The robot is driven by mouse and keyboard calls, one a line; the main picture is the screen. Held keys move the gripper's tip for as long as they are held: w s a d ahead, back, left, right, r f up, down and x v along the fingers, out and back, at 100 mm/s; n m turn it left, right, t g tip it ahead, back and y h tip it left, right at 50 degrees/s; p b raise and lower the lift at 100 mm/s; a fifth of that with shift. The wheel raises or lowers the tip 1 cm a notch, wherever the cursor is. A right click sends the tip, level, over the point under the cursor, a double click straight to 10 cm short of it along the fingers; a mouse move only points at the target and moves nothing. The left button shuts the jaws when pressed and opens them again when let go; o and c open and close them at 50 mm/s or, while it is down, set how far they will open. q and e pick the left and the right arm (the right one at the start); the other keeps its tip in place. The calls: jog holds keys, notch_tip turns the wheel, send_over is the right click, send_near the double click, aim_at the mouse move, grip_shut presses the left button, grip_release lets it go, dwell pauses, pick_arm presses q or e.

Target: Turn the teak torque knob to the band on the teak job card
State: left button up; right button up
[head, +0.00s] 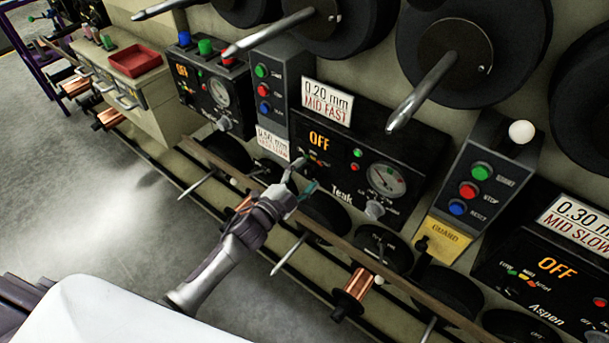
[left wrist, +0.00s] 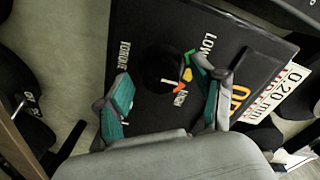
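The Teak panel (head: 345,150) is black, with an orange OFF display, a gauge and the name Teak. The teak job card (head: 326,102) above it reads 0.20 mm, MID FAST; its edge also shows in the left wrist view (left wrist: 282,92). The teak torque knob (left wrist: 160,68) is dark and round, with green, yellow and orange marks beside it and the words TORQUE and LOW nearby. My left gripper (head: 303,177) is at the panel front. Its teal-padded fingers (left wrist: 165,98) are apart, one on each side of the knob; contact is not clear. The gripper hides the knob in the head view.
A wooden rail (head: 330,240) and black spools run below the panels. Metal spindles (head: 420,95) stick out above. The button box (head: 270,88) stands left of the panel, the yellow guard (head: 443,240) and Aspen panel (head: 560,270) to the right. Floor (head: 100,190) at left is clear.

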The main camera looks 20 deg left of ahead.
pick_arm(q)
jog(key=v, duration=1.2)
dwell(0.4)
jog(key=s+a+f+n+g+y, duration=0.1)
jog(key=s+f+n+g+y, duration=0.15)
jog(key=f, duration=0.65)
jog(key=s+a+f+n+g+y, duration=0.15)
jog(key=s+f, duration=0.25)
jog(key=f, duration=0.5)
jog(key=s+a+f+n+g+y, duration=0.1)
jog(key=s+a+f+n+g, duration=0.15)
jog(key=f, duration=0.65)
jog(key=s+d+f+n+g, duration=0.1)
jog(key=s+f+n+g, duration=0.1)
jog(key=s+f, duration=0.4)
jog(key=s+d+f+n+g, duration=0.1)
jog(key=s+f+g, duration=0.3)
jog(key=s, duration=1)
jog(key=s+d+f+n+g+y, duration=0.1)
jog(key=s+f+n+g, duration=0.2)
jog(key=s+f, duration=0.4)
jog(key=s, duration=0.3)
jog(key=shift+f, duration=0.4)
